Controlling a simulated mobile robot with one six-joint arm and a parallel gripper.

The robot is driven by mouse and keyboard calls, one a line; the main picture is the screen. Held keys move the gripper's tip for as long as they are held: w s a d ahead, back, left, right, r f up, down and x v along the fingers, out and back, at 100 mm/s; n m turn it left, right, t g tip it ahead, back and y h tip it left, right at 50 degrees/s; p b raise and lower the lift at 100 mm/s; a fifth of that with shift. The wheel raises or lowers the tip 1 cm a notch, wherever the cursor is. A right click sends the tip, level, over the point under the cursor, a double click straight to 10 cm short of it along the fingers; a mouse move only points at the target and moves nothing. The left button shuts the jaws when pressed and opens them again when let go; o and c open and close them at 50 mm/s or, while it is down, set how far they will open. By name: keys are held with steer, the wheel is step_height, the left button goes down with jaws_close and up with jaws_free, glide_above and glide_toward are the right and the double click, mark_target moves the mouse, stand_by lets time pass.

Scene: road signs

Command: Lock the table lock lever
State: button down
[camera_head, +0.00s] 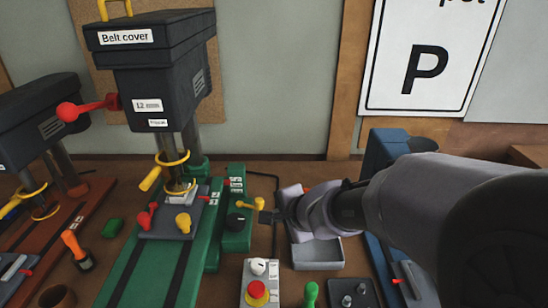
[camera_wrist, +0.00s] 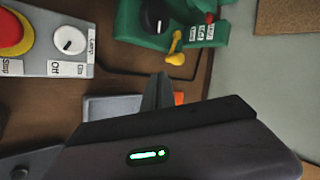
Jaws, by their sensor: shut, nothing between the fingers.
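A yellow lever (camera_head: 250,204) sticks out to the right from a green housing (camera_head: 236,232) with a black knob and small labels I cannot read. It also shows in the wrist view (camera_wrist: 175,47), pointing down from the housing. I cannot tell from lettering which lever is the table lock lever. My gripper (camera_head: 268,216) is shut and empty, close to the right of the yellow lever's end. In the wrist view my gripper's narrow tip (camera_wrist: 160,78) is just below the lever, with a small gap seen between them.
The drill press (camera_head: 160,70), labelled "Belt cover", stands left with a red lever (camera_head: 88,106). A yellow handle (camera_head: 150,179) is on its column. A control box (camera_head: 262,284) with a red button stands in front of my gripper. A grey tray (camera_head: 318,254) lies under my arm.

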mark_target(262, 206)
steer(key=shift+w+a+f, duration=0.45)
steer(key=shift+w+a, duration=0.05)
steer(key=shift+w, duration=0.5)
steer(key=shift+w+a+f, duration=0.45)
steer(key=shift+w, duration=0.5)
steer(key=shift+w+a+f, duration=0.45)
steer(key=shift+w+a, duration=0.05)
steer(key=shift+w, duration=0.5)
steer(key=shift+w+d+n+y+p, duration=0.25)
steer(key=shift+w+n+y+p, duration=0.05)
steer(key=shift+n, duration=0.1)
